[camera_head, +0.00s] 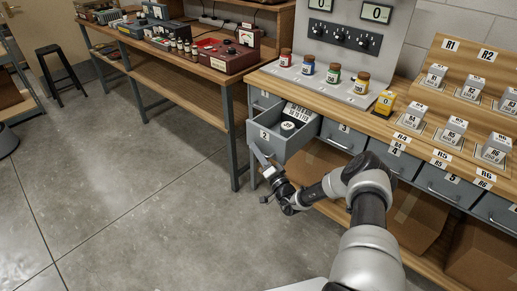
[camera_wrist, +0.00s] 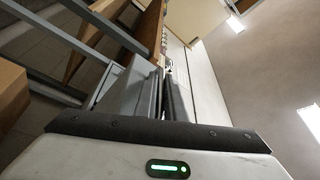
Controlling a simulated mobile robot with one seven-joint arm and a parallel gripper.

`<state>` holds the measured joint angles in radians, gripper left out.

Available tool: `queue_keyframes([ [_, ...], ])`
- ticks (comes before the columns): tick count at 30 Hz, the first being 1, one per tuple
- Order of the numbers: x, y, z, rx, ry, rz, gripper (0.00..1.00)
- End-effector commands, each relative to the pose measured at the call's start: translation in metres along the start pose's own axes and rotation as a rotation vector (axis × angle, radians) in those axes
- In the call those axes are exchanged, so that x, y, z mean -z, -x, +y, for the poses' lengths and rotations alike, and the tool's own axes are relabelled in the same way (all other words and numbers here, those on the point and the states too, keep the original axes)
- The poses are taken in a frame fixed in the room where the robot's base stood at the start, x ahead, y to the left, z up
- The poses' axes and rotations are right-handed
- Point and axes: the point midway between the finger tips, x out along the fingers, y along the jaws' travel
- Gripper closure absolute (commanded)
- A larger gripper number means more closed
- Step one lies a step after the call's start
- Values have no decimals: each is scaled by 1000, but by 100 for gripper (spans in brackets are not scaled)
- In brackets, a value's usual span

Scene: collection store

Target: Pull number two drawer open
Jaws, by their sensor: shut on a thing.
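The number two drawer (camera_head: 268,141) is a grey drawer under the wooden counter, pulled out with its inside showing. A round item (camera_head: 288,128) and a printed box (camera_head: 299,111) lie in it. My gripper (camera_head: 258,155) is at the drawer's front, shut on its handle. The handle itself is mostly hidden by my fingers. In the wrist view, my dark fingers (camera_wrist: 165,98) are close together beside a grey panel (camera_wrist: 124,86), which looks like the drawer.
Drawer three (camera_head: 343,135) beside it is shut, and drawer five (camera_head: 449,183) is farther right. Jars (camera_head: 333,73) stand on the counter above. The left workbench's leg (camera_head: 231,140) is close to the open drawer. Floor (camera_head: 150,190) in front is clear.

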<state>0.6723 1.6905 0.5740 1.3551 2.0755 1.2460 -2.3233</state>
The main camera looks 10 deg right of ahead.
Motion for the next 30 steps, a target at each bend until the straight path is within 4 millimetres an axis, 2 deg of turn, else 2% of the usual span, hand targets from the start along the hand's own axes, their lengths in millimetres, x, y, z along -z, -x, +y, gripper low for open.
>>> queue_keyframes([
  [19, -3, 1, -4, 5, -1, 3, 100],
  [20, -3, 1, -4, 5, -1, 3, 87],
  [21, -3, 1, -4, 4, -1, 3, 84],
  [30, -4, 3, -4, 1, 0, 1, 84],
])
